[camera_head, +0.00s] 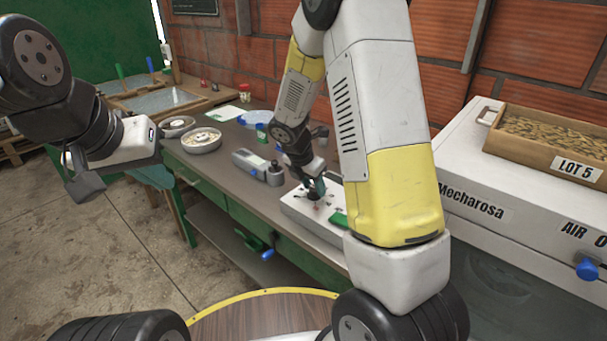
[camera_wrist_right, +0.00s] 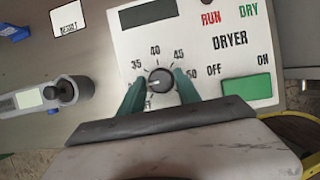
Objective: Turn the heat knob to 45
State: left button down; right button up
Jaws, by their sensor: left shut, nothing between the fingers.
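The round grey heat knob (camera_wrist_right: 160,80) is on the dryer panel (camera_wrist_right: 200,50) in the right wrist view. Printed numbers 35, 40, 45 and 50 arc around its top. A pale mark shows on the knob, but its exact setting is too small to read. My right gripper (camera_wrist_right: 160,84) has its two green fingers on either side of the knob; I cannot tell whether they press on it. It also shows in the head view (camera_head: 316,189), over the panel on the bench. My left gripper (camera_head: 86,187) is shut and empty, away from the bench at left.
A green switch (camera_wrist_right: 247,89) sits between OFF and ON on the panel. A grey handheld meter (camera_head: 257,165) and round pans (camera_head: 202,139) stand on the bench (camera_head: 228,181). A white machine (camera_head: 475,212) with a LOT 5 tray (camera_head: 553,144) is at right.

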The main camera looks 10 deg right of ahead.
grip_shut()
jog(key=shift+m, duration=0.3)
jog(key=m+g, duration=0.1)
jog(key=m, duration=0.1)
jog(key=m+g, duration=0.1)
jog(key=m, duration=0.2)
jog(key=shift+w+a+m+h, duration=0.1)
jog(key=shift+w+m+h, duration=0.1)
jog(key=shift+m+h, duration=0.15)
jog(key=m+g, duration=0.1)
jog(key=m, duration=0.2)
jog(key=m+g, duration=0.1)
jog(key=m, duration=0.2)
jog(key=shift+w+g, duration=0.15)
jog(key=shift+g, duration=0.15)
jog(key=m+g+y, duration=0.1)
jog(key=m, duration=0.2)
jog(key=m+g+y, duration=0.1)
jog(key=m, duration=0.3)
jog(key=shift+w+d+m, duration=0.15)
jog(key=shift+d+m, duration=0.05)
jog(key=shift+m, duration=0.05)
jog(key=m, duration=0.1)
jog(key=m+y, duration=0.1)
jog(key=m, duration=0.1)
jog(key=shift+d+m+g+y, duration=0.1)
jog(key=shift+m+g+y, duration=0.15)
jog(key=shift+m+g, duration=0.05)
jog(key=shift+m+y, duration=0.6)
jog(key=shift+m, duration=1)
